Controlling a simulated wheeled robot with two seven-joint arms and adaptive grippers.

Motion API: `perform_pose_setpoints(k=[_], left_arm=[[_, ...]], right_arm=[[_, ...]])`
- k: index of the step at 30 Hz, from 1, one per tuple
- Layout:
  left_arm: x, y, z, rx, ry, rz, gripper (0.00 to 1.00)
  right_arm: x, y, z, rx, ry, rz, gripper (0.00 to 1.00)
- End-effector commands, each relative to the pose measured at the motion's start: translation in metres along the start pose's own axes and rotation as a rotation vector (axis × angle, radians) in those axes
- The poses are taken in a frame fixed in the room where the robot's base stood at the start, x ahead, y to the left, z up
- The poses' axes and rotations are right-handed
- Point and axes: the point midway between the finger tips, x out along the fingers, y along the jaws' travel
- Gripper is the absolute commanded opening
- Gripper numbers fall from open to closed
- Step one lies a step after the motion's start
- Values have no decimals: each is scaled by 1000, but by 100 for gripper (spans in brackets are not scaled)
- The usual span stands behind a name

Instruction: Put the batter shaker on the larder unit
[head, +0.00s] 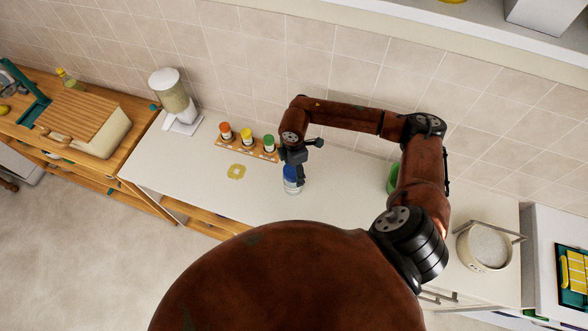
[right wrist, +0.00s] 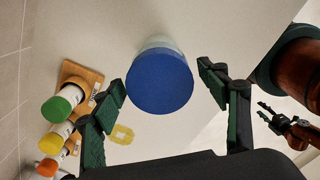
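The batter shaker, a pale bottle with a blue lid (head: 291,186), stands on the white counter in the head view. In the right wrist view its round blue lid (right wrist: 160,82) faces the camera between the fingers. My right gripper (head: 292,164) is above the shaker, and it also shows in the right wrist view (right wrist: 163,88) with fingers spread on both sides of the lid, gaps visible. My left gripper (right wrist: 263,111) shows small at the right of the right wrist view, its fingers apart and empty. I cannot tell which cupboard is the larder unit.
A dispenser (head: 175,105) is farther left. A wooden unit (head: 140,115) holds a bread box (head: 90,125). A white pot (head: 483,247) and green container (head: 392,178) stand right. A white unit (head: 540,250) is far right.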

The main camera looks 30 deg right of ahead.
Motion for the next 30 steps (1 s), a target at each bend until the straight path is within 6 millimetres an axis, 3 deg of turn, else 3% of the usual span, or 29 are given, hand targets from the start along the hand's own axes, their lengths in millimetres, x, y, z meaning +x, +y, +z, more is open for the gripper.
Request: perform_pose_setpoints(k=[11,24,30], left_arm=[[1,0,0,0,0,0,40],[24,0,3,0,-1,0,40],[28,1,4,0,-1,0,40]], right_arm=[[-8,1,0,0,0,3,69],[-91,1,0,-1,0,5,69],[-116,1,0,1,0,2,69]])
